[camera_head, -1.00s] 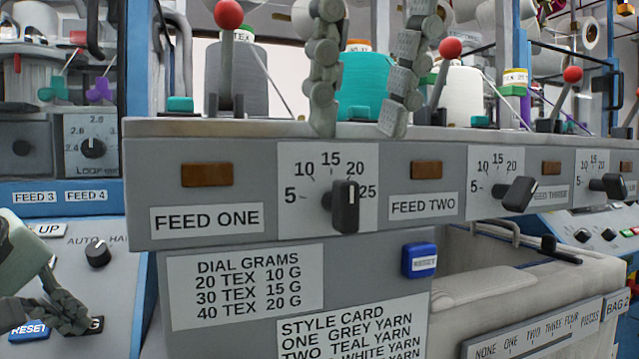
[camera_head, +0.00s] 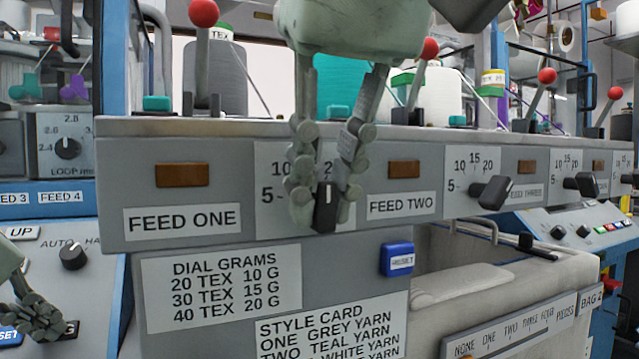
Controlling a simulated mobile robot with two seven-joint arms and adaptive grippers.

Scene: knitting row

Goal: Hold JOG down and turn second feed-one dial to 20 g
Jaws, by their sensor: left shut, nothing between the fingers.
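The feed-one dial, a black knob (camera_head: 326,208) on a white scale plate, sits right of the FEED ONE label (camera_head: 181,219). My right gripper (camera_head: 324,208) reaches down from above, its fingers on either side of this knob. I cannot tell whether they press on it. They hide much of the scale, so the dial's setting cannot be read. My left gripper (camera_head: 42,322) is shut and empty at the lower left, over a button whose label (camera_head: 70,329) shows only a final G. The button itself is hidden, so I cannot tell whether it is pressed.
A DIAL GRAMS card (camera_head: 221,288) lists 40 TEX as 20 G. The FEED TWO dial (camera_head: 491,192) is to the right. Red-knobbed levers (camera_head: 203,12) and yarn cones (camera_head: 227,75) stand above the panel. A blue RESET button (camera_head: 397,259) is below the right gripper.

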